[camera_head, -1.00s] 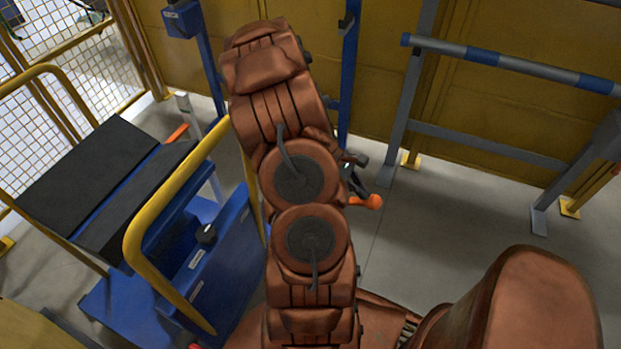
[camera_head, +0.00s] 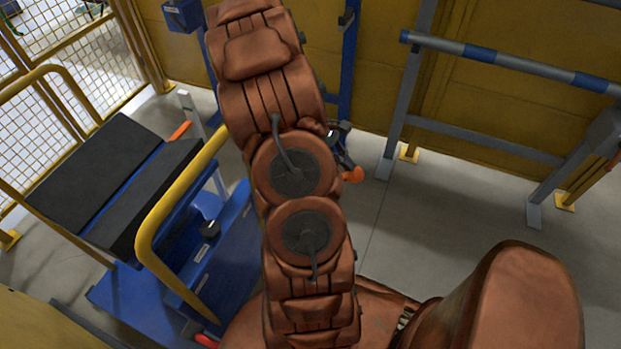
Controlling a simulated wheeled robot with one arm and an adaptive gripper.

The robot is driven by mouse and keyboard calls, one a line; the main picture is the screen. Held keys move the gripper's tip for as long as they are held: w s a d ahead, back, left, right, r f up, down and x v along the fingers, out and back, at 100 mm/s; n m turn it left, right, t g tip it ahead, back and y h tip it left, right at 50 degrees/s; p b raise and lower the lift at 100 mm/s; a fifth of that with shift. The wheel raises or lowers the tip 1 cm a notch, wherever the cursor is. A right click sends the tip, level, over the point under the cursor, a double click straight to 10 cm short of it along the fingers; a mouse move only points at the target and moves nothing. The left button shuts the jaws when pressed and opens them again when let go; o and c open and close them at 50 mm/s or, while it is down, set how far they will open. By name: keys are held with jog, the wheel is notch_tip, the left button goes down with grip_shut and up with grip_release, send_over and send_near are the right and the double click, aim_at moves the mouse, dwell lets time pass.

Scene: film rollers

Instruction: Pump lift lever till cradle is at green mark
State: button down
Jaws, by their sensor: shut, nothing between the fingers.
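The blue lift cart (camera_head: 120,295) stands at the left, with a yellow push handle (camera_head: 147,238). Its cradle shows as two dark pads (camera_head: 95,172) set at an angle to each other. An orange knob (camera_head: 353,175), seemingly the lever's end, shows just right of my arm. My gripper (camera_head: 345,158) is mostly hidden behind my arm; a dark part of it shows close by the knob, and I cannot tell whether they touch. It is shut with nothing held. I cannot see a green mark. A grey post (camera_head: 190,115) with an orange-red pointer (camera_head: 180,131) stands behind the pads.
A grey-and-blue rack (camera_head: 480,140) with a roller bar (camera_head: 500,62) stands at the right before a yellow wall. A blue upright frame (camera_head: 347,60) is behind my arm. Mesh fencing (camera_head: 50,65) closes the left. The floor (camera_head: 440,215) between my arm and the rack is clear.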

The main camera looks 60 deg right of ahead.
jog(key=shift+f, duration=0.1)
dwell(0.3)
jog(key=shift+b+x, duration=1.35)
jog(key=shift+x, duration=2.15)
jog(key=shift+w+f, duration=0.15)
jog(key=shift+w, duration=0.05)
jog(key=shift+f, duration=0.1)
notch_tip(320, 180, down, 6)
jog(key=s+b, duration=0.3)
jog(key=shift+d, duration=0.15)
